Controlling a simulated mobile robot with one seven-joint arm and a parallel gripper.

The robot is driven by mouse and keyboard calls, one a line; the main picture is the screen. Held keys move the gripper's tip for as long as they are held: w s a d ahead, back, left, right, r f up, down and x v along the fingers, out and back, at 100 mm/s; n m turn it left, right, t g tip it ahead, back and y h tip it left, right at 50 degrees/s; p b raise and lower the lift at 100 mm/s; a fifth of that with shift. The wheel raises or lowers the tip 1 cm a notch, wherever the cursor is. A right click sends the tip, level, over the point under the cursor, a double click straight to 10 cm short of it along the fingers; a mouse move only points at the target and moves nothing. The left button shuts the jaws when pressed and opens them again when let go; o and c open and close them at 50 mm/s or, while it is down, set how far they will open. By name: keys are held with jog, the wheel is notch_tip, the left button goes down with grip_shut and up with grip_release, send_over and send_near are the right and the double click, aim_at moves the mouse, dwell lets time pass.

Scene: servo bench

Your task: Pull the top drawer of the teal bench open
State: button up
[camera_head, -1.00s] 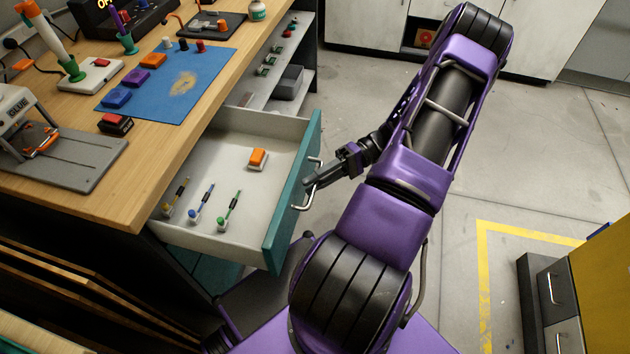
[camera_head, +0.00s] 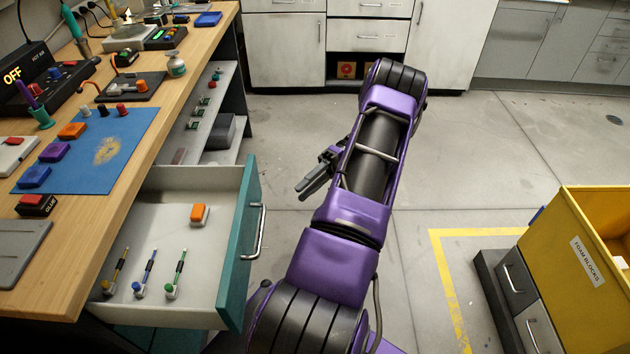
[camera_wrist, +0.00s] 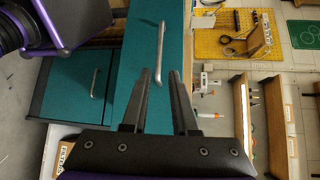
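The top drawer (camera_head: 226,265) of the teal bench (camera_head: 185,150) stands pulled out, its white inside showing. Its teal front (camera_head: 240,240) carries a silver bar handle (camera_head: 260,232). In the drawer lie an orange block (camera_head: 199,214) and three thin tools with yellow, blue and green shafts (camera_head: 150,268). My gripper (camera_head: 305,190) is to the right of the handle and apart from it. In the wrist view, my gripper (camera_wrist: 160,72) is open, with a gap between its fingers. The handle (camera_wrist: 161,50) shows beyond the fingertips there, with nothing held.
The wooden benchtop (camera_head: 180,70) holds a blue mat (camera_head: 135,130), coloured blocks and a device reading OFF (camera_head: 45,80). A lower teal drawer (camera_wrist: 75,90) looks shut. A yellow bin (camera_head: 570,250) stands at right. The floor between is open.

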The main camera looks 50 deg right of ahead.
jog(key=shift+s+d+r, duration=0.1)
jog(key=shift+d, duration=0.65)
jog(key=shift+s+d+r, duration=0.1)
jog(key=shift+d, duration=0.65)
jog(key=shift+w+a, duration=0.1)
